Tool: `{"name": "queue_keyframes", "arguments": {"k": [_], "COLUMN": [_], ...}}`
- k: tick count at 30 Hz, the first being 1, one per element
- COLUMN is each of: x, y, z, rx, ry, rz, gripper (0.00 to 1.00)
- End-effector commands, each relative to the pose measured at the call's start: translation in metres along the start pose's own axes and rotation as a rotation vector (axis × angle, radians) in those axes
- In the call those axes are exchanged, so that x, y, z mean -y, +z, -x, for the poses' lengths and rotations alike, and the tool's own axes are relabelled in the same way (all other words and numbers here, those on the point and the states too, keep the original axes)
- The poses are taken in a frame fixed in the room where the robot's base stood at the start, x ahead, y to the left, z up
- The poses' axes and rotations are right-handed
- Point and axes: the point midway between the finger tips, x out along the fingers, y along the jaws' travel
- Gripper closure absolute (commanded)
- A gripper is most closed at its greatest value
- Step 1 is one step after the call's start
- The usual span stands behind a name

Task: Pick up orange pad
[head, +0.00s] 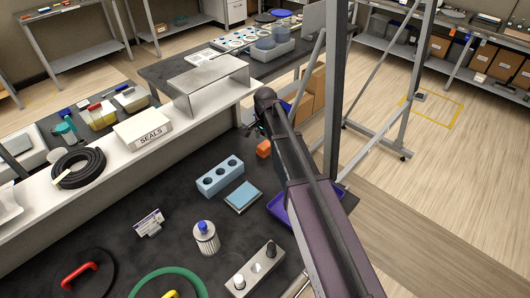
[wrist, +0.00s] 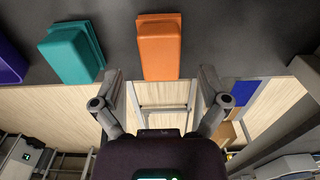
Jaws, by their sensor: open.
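The orange pad (wrist: 160,46) is a block lying on the dark bench top, close to the bench edge, in the upper middle of the wrist view. In the head view only part of the orange pad (head: 263,148) shows, just left of my arm. My gripper (wrist: 160,82) is open and empty. In the wrist view its two fingers stand apart, left and right of the pad's line and below it in the picture, with no contact visible. In the head view my arm hides most of the gripper.
A teal block (wrist: 72,52) lies left of the orange pad in the wrist view, with a purple tray (wrist: 10,62) beyond it. In the head view a blue block with holes (head: 220,176) and a light blue pad (head: 243,196) lie nearby. A grey upright post (head: 334,90) stands close to my arm.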

Motion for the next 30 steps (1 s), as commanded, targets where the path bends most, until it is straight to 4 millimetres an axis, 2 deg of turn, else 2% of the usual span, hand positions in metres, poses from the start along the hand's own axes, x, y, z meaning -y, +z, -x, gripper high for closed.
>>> {"name": "queue_keyframes", "arguments": {"k": [1, 10, 30], "x": [0.000, 0.000, 0.001], "y": [0.001, 0.002, 0.002], "z": [-0.008, -0.027, -0.029], "rx": [0.000, 0.000, 0.000], "ry": [0.000, 0.000, 0.000], "rz": [0.000, 0.000, 0.001], "gripper": [0.06, 0.06, 0.06]}}
